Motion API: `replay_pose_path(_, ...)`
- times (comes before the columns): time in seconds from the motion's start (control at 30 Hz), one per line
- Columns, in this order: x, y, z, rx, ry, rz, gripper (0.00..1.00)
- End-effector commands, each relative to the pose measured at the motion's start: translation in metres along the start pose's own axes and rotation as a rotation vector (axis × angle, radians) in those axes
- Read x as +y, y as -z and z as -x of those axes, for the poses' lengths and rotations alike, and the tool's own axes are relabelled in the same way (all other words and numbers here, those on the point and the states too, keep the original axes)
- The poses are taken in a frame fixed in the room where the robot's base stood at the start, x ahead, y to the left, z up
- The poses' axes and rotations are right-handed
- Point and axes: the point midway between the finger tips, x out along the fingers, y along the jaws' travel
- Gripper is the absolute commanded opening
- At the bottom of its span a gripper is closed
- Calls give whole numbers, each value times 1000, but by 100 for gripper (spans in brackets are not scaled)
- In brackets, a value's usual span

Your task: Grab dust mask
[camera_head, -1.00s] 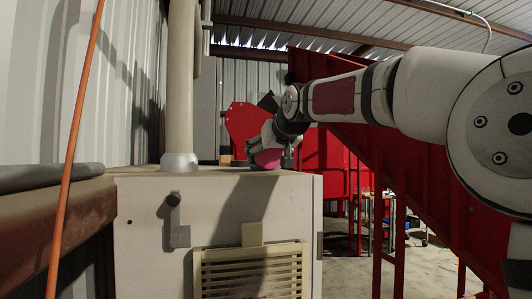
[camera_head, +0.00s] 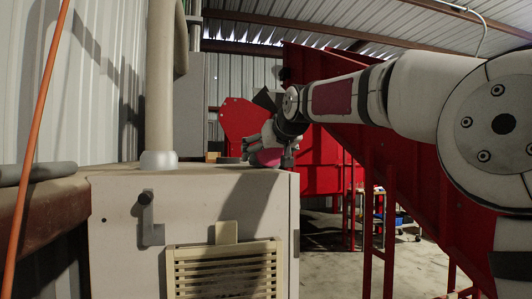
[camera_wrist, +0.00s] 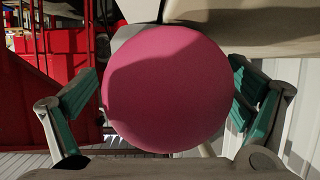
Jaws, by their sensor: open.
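A pink, rounded thing, which appears to be the dust mask (camera_head: 267,157), is at the top of the pale cabinet near its right edge. In the wrist view the mask (camera_wrist: 168,88) shows as a large pink disc filling the middle, partly shaded. My gripper (camera_head: 273,147) is at the mask. The far side of the mask is hidden.
The pale cabinet (camera_head: 120,215) has a handle and a vent on its front. A vertical pipe (camera_head: 160,80) rises from its top at left. A dark round item (camera_head: 228,160) lies left of the mask. Red sloped machinery (camera_head: 345,140) stands behind my arm.

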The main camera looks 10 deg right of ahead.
Motion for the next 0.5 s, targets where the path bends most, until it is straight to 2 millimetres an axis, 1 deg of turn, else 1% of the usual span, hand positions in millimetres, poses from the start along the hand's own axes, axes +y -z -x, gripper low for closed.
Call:
replay_pose_path(0.33, -2, 3, 4, 6, 2, 1, 97)
replay_pose_path(0.47, -1, 3, 16, 6, 0, 1, 97)
replay_pose_path(0.5, -1, 3, 22, 7, -1, 2, 97)
